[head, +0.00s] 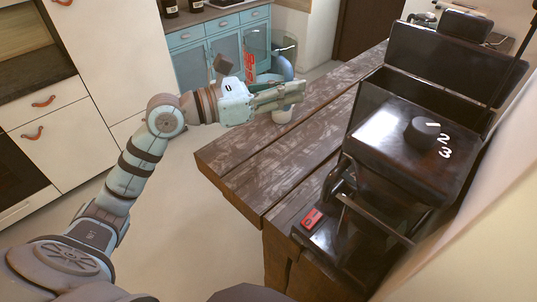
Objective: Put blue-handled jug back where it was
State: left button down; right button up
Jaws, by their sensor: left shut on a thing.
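The blue-handled jug (284,68) shows behind my left gripper, near the left edge of the wooden table. Its blue curved part rises above the gripper, and a pale lower part shows just below it. My left gripper (282,96) reaches in from the left and is shut on the jug, with its fingers across the jug's middle. The gripper hides much of the jug. I cannot tell whether its base touches the tabletop. My right gripper is not in view.
The dark wooden table (245,180) has bare planks in its middle. A black machine (400,140) with a knob and white numerals fills its right side. Blue cabinets (222,50) and white drawers (40,115) stand behind.

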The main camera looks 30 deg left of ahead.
pick_arm(q)
jog(key=shift+w+a+r, duration=0.1)
jog(key=shift+w, duration=0.05)
notch_tip(320, 180, down, 19)
jog(key=b, duration=0.5)
jog(key=shift+f, duration=0.3)
jog(key=c, duration=2)
grip_release()
jog(key=shift+f, duration=0.15)
jog(key=o, duration=0.4)
jog(key=shift+r, duration=0.2)
